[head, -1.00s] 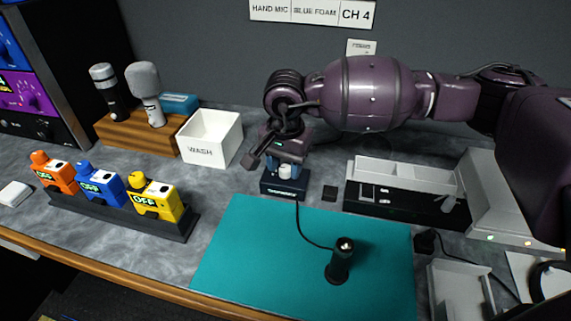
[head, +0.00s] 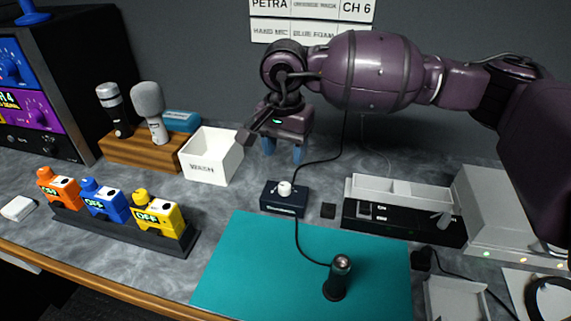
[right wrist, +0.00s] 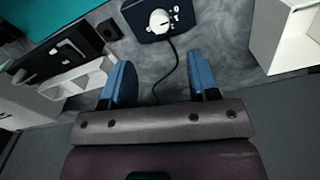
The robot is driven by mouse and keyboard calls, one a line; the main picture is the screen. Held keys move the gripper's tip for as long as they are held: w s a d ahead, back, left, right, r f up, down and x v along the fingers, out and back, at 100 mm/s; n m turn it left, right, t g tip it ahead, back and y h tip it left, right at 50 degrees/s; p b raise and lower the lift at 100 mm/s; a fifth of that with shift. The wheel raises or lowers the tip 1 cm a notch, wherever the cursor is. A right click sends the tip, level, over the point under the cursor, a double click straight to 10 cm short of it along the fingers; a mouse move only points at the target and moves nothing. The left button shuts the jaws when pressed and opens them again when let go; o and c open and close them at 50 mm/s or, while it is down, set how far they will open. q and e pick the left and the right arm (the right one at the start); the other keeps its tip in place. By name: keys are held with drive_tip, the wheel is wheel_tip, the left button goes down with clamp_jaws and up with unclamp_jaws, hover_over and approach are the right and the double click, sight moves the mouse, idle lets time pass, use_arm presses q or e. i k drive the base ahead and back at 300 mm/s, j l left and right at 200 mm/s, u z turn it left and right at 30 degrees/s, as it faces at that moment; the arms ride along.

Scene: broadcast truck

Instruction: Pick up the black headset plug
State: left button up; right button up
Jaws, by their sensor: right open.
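A small black plug (head: 421,258) lies by the right edge of the teal mat (head: 235,262). A thin dark cable runs from it toward the black headset (head: 545,298), partly cut off at the lower right. My right gripper (head: 283,150) has blue fingers. It is open and empty, above and behind the dark box (head: 283,206) with a white knob, well to the left of the plug. The right wrist view shows the gripper (right wrist: 161,78) spread, with the box (right wrist: 155,18) beyond the fingertips. My left gripper is out of view.
A black cylinder (head: 337,281) stands on the mat, with a cable running to the dark box. A white tray (head: 400,192) on a black unit lies ahead of the plug. An open grey tray (head: 455,300) is beside it.

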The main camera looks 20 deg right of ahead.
sight(426, 253)
drive_tip(key=k+j, duration=0.2)
drive_tip(key=k, duration=0.3)
drive_tip(key=k+j, duration=0.2)
drive_tip(key=k, duration=0.25)
